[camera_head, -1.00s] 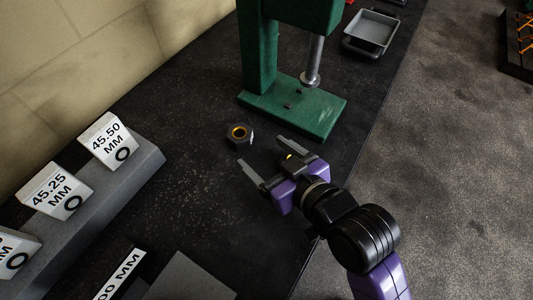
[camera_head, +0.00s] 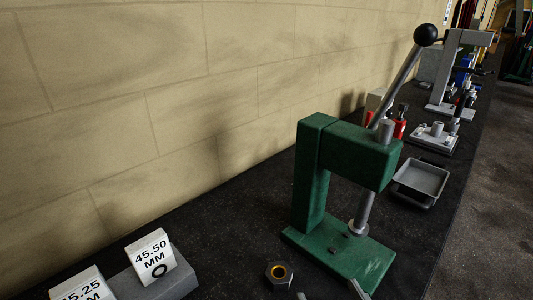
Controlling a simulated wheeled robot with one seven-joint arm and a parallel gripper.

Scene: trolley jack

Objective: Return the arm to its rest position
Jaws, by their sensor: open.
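My gripper (camera_head: 329,293) shows only as two grey fingertips at the bottom edge of the head view. They are spread apart with nothing seen between them. The right tip appears in front of the near edge of the green press base, and the left tip is just right of a dark hex nut-shaped part (camera_head: 279,275) with a brass-coloured ring inside. That part lies on the bench, apart from the fingers. The rest of my arm is below the frame.
The green lever press (camera_head: 311,180) stands close beyond the fingertips. Labelled gauge blocks (camera_head: 152,257) sit at lower left. A wall runs along the left; open floor lies right.

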